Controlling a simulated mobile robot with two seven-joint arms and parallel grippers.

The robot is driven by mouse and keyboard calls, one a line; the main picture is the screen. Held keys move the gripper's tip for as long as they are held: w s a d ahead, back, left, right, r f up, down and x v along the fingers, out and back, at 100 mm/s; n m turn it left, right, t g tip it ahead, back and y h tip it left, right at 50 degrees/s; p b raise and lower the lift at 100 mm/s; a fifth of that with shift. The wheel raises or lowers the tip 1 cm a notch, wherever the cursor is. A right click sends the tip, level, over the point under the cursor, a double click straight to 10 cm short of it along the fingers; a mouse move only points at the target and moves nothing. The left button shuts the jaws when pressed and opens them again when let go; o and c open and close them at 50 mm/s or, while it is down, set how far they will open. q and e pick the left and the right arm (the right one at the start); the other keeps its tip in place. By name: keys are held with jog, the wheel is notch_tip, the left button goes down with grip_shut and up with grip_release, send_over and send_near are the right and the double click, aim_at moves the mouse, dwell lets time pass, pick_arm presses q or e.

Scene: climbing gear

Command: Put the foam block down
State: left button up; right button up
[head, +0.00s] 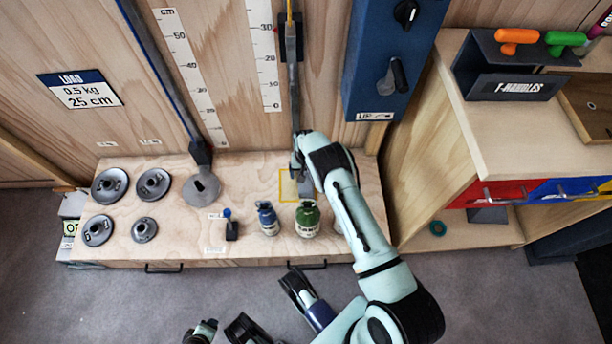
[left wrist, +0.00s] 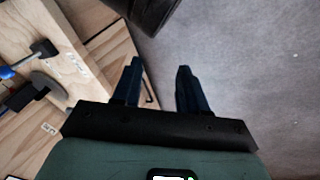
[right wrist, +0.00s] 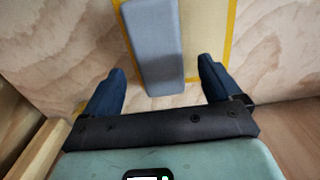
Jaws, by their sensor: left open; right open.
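The foam block is a grey-blue slab (right wrist: 155,45) in the right wrist view, at the yellow-outlined square (right wrist: 208,45) on the wooden bench. It covers part of the square, and its near end reaches past the outline. In the head view the block (head: 306,187) is partly hidden by my right arm. My right gripper (right wrist: 160,68) is open, with one finger on each side of the block and visible gaps between. It also shows in the head view (head: 298,162). My left gripper (left wrist: 157,78) is open and empty, with grey floor behind it in the left wrist view.
On the bench, a blue bottle (head: 267,218) and a green bottle (head: 307,219) stand near the square. Several round weights (head: 110,185) lie at the left. A blue panel (head: 388,60) rises behind. A cabinet (head: 490,120) with T-handles stands at the right.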

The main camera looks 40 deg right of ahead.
pick_arm(q)
jog(key=shift+g, duration=0.6)
jog(key=s, duration=0.1)
jog(key=s+d+r+p, duration=0.1)
jog(key=s+r, duration=0.1)
jog(key=shift+s+d+r+p, duration=0.1)
jog(key=shift+s+d+p, duration=0.2)
jog(key=shift+d+p, duration=0.1)
pick_arm(e)
notch_tip(320, 180, up, 9)
jog(key=shift+f, duration=0.1)
